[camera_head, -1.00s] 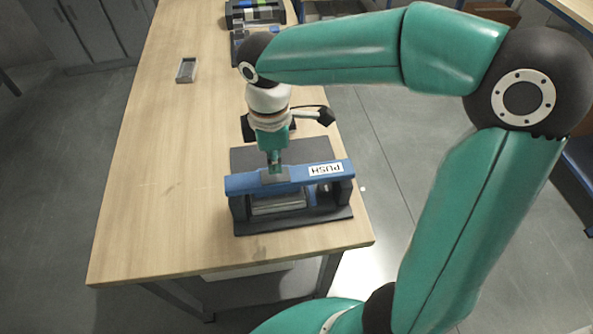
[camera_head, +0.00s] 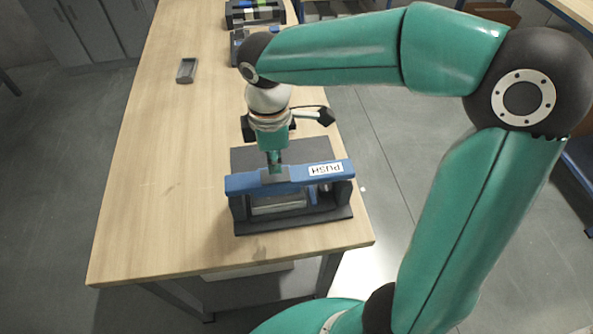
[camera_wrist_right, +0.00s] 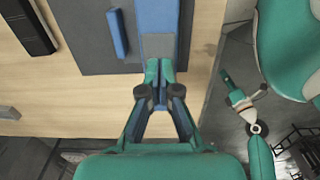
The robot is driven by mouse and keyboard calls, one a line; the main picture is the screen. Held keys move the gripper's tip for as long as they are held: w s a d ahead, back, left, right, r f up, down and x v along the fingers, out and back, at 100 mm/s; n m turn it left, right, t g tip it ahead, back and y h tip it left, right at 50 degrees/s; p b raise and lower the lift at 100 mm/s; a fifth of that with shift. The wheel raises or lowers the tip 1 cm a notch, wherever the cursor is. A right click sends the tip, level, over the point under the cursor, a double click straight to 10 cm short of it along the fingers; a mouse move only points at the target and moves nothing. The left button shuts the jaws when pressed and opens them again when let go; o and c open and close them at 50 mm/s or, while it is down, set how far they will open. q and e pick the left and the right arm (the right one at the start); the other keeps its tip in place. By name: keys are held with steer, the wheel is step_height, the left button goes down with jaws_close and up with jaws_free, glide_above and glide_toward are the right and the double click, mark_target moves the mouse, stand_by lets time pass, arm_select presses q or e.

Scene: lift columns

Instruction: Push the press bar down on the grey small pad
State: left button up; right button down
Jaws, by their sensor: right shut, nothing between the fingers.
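The press bar (camera_head: 240,183) is a blue bar with a white PUSH label, spanning a dark press on the wooden table. The grey small pad (camera_head: 275,176) sits on the bar, left of the label. It also shows in the right wrist view (camera_wrist_right: 158,47). My right gripper (camera_head: 275,166) points down over the pad, shut and empty. In the wrist view its closed fingertips (camera_wrist_right: 160,68) overlap the near edge of the pad; whether they touch it I cannot tell. The bar looks raised above the press base (camera_head: 295,220). My left gripper is not in view.
A small grey tray (camera_head: 187,70) lies at the back left of the table (camera_head: 165,170). A dark rack (camera_head: 254,14) with coloured items stands at the far end. The table's left part is clear. The press stands near the right and front edges.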

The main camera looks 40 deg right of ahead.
steer(key=shift+f, duration=0.15)
steer(key=shift+f+b, duration=0.75)
steer(key=shift+f, duration=0.1)
steer(key=shift+f, duration=0.4)
stand_by(1.9)
steer(key=shift+r, duration=0.15)
stand_by(0.5)
step_height(320, 180, up, 8)
steer(key=p, duration=0.7)
steer(key=shift+r, duration=0.15)
stand_by(0.6)
